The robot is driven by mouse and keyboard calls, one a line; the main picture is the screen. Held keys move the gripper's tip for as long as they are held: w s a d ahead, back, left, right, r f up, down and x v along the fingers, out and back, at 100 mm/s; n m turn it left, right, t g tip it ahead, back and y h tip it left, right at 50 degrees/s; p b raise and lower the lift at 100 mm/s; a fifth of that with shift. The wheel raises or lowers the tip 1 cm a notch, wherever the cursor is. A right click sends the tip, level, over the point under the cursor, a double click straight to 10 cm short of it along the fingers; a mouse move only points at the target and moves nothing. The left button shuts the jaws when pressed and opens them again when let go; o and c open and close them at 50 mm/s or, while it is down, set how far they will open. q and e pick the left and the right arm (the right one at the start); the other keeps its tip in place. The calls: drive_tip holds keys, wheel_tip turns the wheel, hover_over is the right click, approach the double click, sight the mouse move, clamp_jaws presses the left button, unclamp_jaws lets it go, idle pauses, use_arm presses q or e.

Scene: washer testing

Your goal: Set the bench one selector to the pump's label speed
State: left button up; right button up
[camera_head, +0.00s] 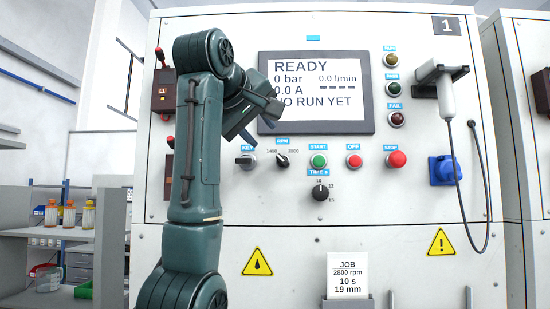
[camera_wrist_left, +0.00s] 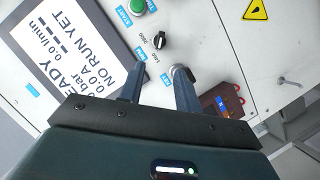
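The bench one panel (camera_head: 425,205) carries the RPM selector (camera_head: 282,160), a small black knob between the marks 1450 on the left and 2800 on the right. I cannot tell surely which mark it points to. It also shows in the left wrist view (camera_wrist_left: 160,41). My left gripper (camera_head: 262,117) is in front of the display's lower left, above and left of the selector. In the left wrist view its two fingers (camera_wrist_left: 161,70) are apart with nothing between them; the knob is beyond their tips. My right gripper is not in view. I see no pump.
The display (camera_head: 318,92) reads READY and NO RUN YET. A key switch (camera_head: 245,161), green START button (camera_head: 319,161), OFF button (camera_head: 354,161), red STOP button (camera_head: 396,159) and time knob (camera_head: 320,193) surround the selector. A job card (camera_head: 347,275) reads 2800 rpm, 10 s, 19 mm.

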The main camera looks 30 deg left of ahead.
sight(280, 158)
use_arm(q)
drive_tip(key=p+x, duration=0.4)
drive_tip(key=x, duration=0.8)
drive_tip(key=shift+w+f, duration=0.1)
drive_tip(key=shift+w, duration=0.3)
drive_tip(key=shift+c, duration=0.4)
clamp_jaws()
